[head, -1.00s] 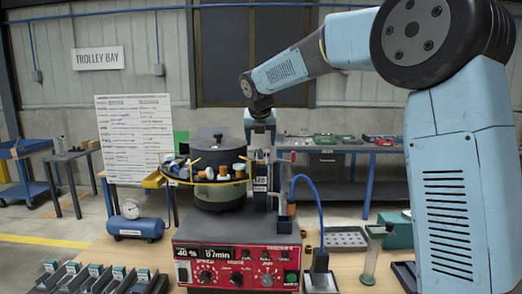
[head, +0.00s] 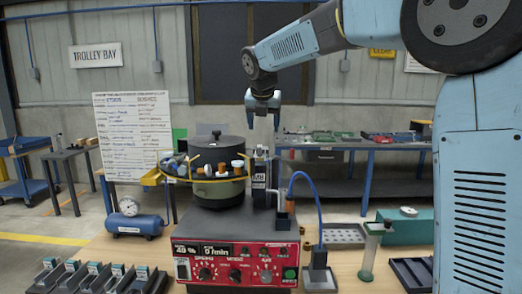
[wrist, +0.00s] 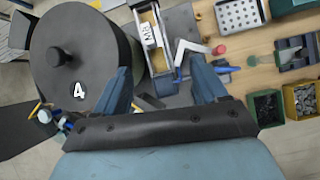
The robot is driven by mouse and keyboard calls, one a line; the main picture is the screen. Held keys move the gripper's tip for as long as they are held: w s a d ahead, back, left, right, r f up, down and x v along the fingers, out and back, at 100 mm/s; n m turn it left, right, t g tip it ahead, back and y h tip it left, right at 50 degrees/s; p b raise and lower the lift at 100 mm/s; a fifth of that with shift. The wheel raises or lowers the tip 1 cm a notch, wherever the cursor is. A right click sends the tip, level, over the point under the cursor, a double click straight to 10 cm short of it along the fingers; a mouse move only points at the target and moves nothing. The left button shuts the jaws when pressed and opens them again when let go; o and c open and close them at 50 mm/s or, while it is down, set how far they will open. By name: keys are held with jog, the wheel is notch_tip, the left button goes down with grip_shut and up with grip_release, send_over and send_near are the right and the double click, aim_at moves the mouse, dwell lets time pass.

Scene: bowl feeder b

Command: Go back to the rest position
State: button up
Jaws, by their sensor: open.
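My gripper (head: 263,113) hangs in the air above and right of the bowl feeder (head: 216,188), fingers pointing down, open and empty. In the wrist view my gripper (wrist: 165,90) shows its two blue fingers apart, with nothing between them but the bench equipment far below. The feeder's dark lidded drum (wrist: 82,62), marked 4, lies left of the fingers in that view. My arm comes in from the upper right in the head view.
The red control box (head: 237,262) stands in front of the feeder. A blue cable (head: 307,200) arches at its right. The air around my gripper is clear.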

jog(key=s+d+f+m, duration=0.3)
jog(key=s+d+m, duration=1.3)
jog(key=s+m, duration=0.25)
jog(key=s+d+f+m, duration=0.3)
jog(key=s+f+m, duration=0.2)
jog(key=s+m, duration=0.3)
jog(key=s+d+f+m+g, duration=0.1)
jog(key=s+d+f+m, duration=0.3)
jog(key=s+m, duration=0.3)
jog(key=s+f, duration=0.1)
jog(key=s, duration=0.2)
jog(key=shift+d+f+m, duration=0.15)
jog(key=shift+f+m, duration=0.05)
jog(key=shift+m, duration=0.15)
jog(key=shift+s, duration=0.1)
